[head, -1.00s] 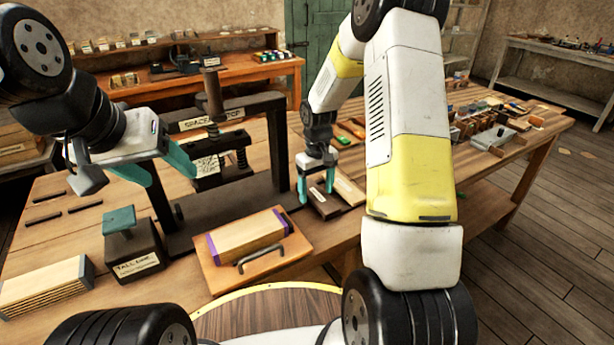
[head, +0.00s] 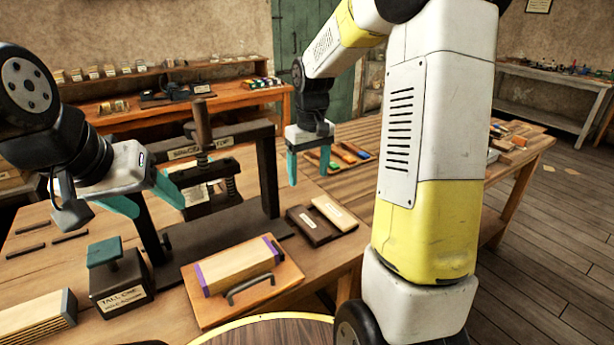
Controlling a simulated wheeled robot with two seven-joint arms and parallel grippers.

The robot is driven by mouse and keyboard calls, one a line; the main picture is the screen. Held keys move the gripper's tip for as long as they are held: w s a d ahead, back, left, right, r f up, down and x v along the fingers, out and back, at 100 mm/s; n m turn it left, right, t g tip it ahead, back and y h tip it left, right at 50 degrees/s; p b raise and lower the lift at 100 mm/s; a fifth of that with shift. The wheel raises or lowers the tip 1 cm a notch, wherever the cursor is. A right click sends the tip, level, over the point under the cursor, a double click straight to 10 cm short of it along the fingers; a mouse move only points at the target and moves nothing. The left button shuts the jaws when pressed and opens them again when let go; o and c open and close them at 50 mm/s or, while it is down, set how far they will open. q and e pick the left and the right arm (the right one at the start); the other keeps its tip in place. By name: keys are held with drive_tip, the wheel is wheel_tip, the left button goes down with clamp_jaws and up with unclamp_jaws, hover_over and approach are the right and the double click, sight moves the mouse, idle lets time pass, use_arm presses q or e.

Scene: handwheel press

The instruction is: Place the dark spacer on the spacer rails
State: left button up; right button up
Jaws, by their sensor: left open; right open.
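The dark spacer (head: 309,226) is a dark brown block with a small label, lying on the bench right of the press. A light wooden block (head: 334,212) with a label lies beside it. The black press (head: 268,172) has a top plate labelled with "SPACER" and "TOP"; I cannot make out the spacer rails for certain. My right gripper (head: 306,168), with teal fingers pointing down, is open and empty above and behind the dark spacer, apart from it. My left gripper (head: 150,195), with teal fingers, is open in front of the press's left side and hides part of it.
A wooden tray (head: 283,283) with a handle holds a purple-ended block (head: 236,262) in front of the press. A dark labelled box (head: 122,283) with a teal top stands at left, near a layered block (head: 38,318). Colored pieces (head: 350,153) lie behind.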

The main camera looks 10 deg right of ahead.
drive_tip(key=s+a+r+m+t+y, duration=0.1)
drive_tip(key=s+r, duration=0.4)
drive_tip(key=s, duration=0.6)
drive_tip(key=s+r+m+t+y, duration=0.1)
drive_tip(key=s+r+t, duration=0.3)
drive_tip(key=s, duration=0.7)
drive_tip(key=shift+a+r+m, duration=0.4)
drive_tip(key=shift+r+m, duration=0.1)
drive_tip(key=shift+r, duration=0.45)
